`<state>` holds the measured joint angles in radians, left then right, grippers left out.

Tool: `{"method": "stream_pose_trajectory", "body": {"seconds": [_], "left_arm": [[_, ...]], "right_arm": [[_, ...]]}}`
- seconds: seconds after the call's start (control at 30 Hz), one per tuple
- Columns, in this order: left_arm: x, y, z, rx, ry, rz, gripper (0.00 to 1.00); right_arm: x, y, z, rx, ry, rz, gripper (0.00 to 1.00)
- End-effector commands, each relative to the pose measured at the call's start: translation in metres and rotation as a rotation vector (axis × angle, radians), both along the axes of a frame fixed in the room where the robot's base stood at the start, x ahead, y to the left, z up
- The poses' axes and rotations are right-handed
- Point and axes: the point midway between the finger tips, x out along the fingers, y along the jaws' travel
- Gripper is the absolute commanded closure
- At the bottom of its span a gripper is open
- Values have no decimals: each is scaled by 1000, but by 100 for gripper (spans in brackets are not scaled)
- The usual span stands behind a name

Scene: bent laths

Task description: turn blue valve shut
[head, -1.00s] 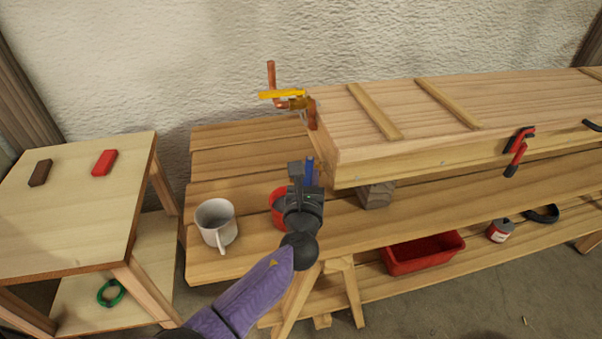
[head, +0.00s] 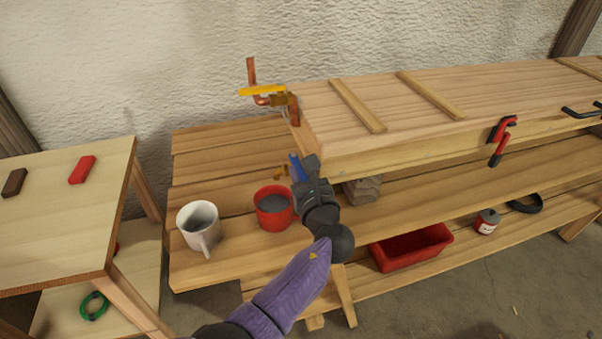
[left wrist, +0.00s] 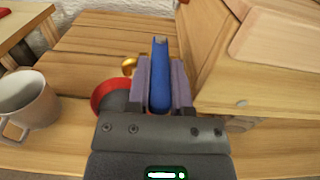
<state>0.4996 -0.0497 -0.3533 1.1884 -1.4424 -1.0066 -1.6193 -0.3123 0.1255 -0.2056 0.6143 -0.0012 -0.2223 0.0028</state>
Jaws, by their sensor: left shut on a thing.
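The blue valve handle (left wrist: 160,72) is a flat blue lever, gripped between the two fingers of my left gripper (left wrist: 161,90) in the left wrist view. In the head view the blue lever (head: 296,167) sticks out past my left gripper (head: 308,165), beside the left end of the long wooden box. A small brass part (head: 281,172) shows just left of the lever; most of the valve body is hidden. A yellow-handled valve (head: 262,91) on copper pipe sits at the box's far left corner. My right gripper is not in view.
A red mug (head: 273,208) stands close left of my left gripper, with a white mug (head: 198,227) further left. The wooden box (head: 420,110) lies close on the right. A red tray (head: 410,248) is on the lower shelf. A side table (head: 70,220) stands at the left.

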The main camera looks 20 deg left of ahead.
Motion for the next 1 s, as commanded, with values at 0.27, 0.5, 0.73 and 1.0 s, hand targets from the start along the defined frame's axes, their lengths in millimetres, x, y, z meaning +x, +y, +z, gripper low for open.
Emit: {"method": "stream_pose_trajectory", "body": {"seconds": [0.27, 0.5, 0.73, 1.0], "left_arm": [[0, 1, 1, 0, -1, 1, 55], [0, 0, 0, -1, -1, 0, 38], [-14, -11, 2, -1, 2, -3, 38], [-65, -51, 2, -3, 0, -2, 38]], "right_arm": [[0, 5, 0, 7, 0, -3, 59], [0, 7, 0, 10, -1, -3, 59], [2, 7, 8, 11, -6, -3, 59], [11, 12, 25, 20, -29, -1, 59]]}}
